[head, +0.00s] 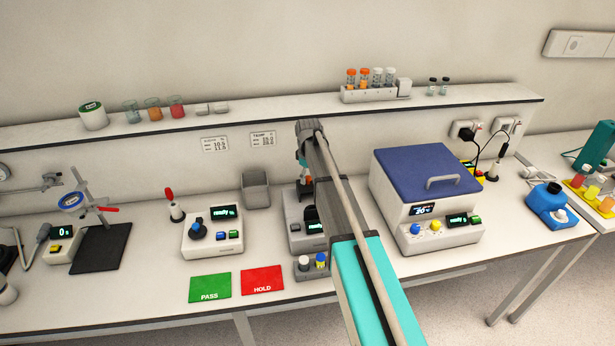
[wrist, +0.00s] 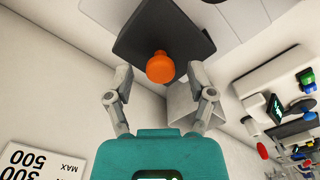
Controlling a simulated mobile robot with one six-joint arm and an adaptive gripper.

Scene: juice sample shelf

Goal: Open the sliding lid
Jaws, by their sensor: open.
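In the wrist view my gripper (wrist: 159,76) is open, its two fingers spread wide with nothing held. An orange knob (wrist: 160,66) on a dark panel (wrist: 150,30) shows between the fingertips; I cannot tell whether they touch it. In the head view my arm covers much of a grey instrument (head: 298,228) with a dark opening and a display, and hides most of the gripper. Which part is the sliding lid is not plain. A white unit (head: 440,238) to the right has a closed blue lid (head: 425,168) with a grey handle (head: 442,182).
A grey bin (head: 256,189) and a white instrument (head: 213,231) stand left of my arm. Green PASS (head: 210,287) and red HOLD (head: 262,280) mats lie in front. A tube rack (head: 372,95) and beakers (head: 152,111) stand on the shelf above. The bench between the black mat and white instrument is mostly clear.

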